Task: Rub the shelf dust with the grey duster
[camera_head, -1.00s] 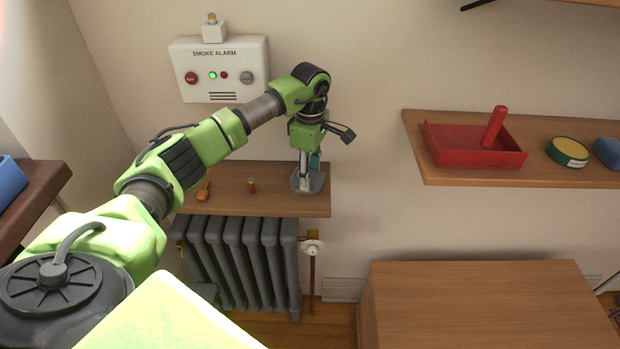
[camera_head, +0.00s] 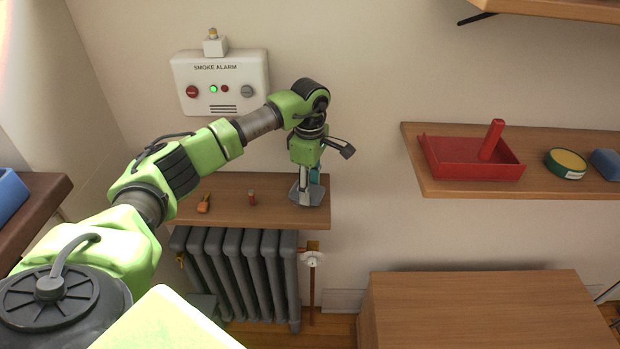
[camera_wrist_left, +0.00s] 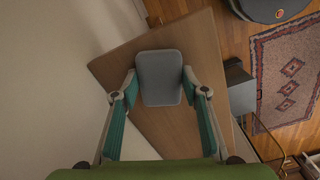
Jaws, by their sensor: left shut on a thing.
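My left gripper (camera_head: 308,184) points down over the right end of the wooden shelf (camera_head: 225,212) above the radiator. It is shut on the grey duster (camera_head: 306,197), a flat grey pad. In the left wrist view the duster (camera_wrist_left: 160,72) sits between the fingertips, over the shelf board (camera_wrist_left: 180,130). The duster is at or very near the shelf top; I cannot tell whether it touches. I cannot make out any dust on the shelf. My right gripper is not in view.
An orange item (camera_head: 203,205) and a small red item (camera_head: 252,199) stand on the shelf, left of the duster. The smoke alarm (camera_head: 222,82) is on the wall above. The radiator (camera_head: 236,270) is below. A red dustpan-like tray (camera_head: 465,158) lies on the right shelf.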

